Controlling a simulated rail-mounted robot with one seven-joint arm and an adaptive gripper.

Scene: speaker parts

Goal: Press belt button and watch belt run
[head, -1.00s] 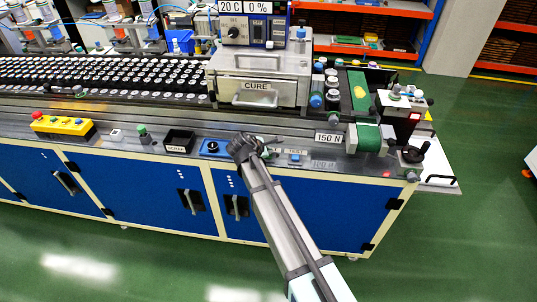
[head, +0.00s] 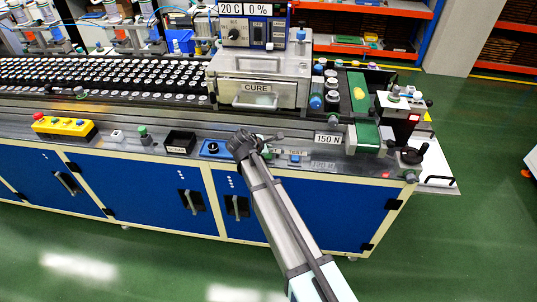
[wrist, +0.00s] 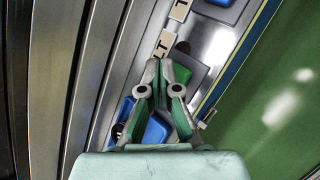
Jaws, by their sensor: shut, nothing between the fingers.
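My gripper (head: 243,146) is over the front ledge of the bench in the head view, between a blue panel with a black knob and the TEST label. In the wrist view my gripper (wrist: 163,66) is shut and empty. Its tips are beside a label ending in "LT" (wrist: 165,47) and a dark green-grey button block (wrist: 189,76), which the fingers partly cover. I cannot tell whether they touch it. The green belt (head: 358,108) runs at the right end of the bench, with a yellow patch on it. I cannot tell whether it moves.
The blue knob panel (head: 212,150) is left of my gripper; the TEST button (head: 294,157) is to its right. The CURE box (head: 257,90) stands behind. A 150 N sign (head: 327,138) and a hand crank (head: 413,156) are farther right. Green floor is clear in front.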

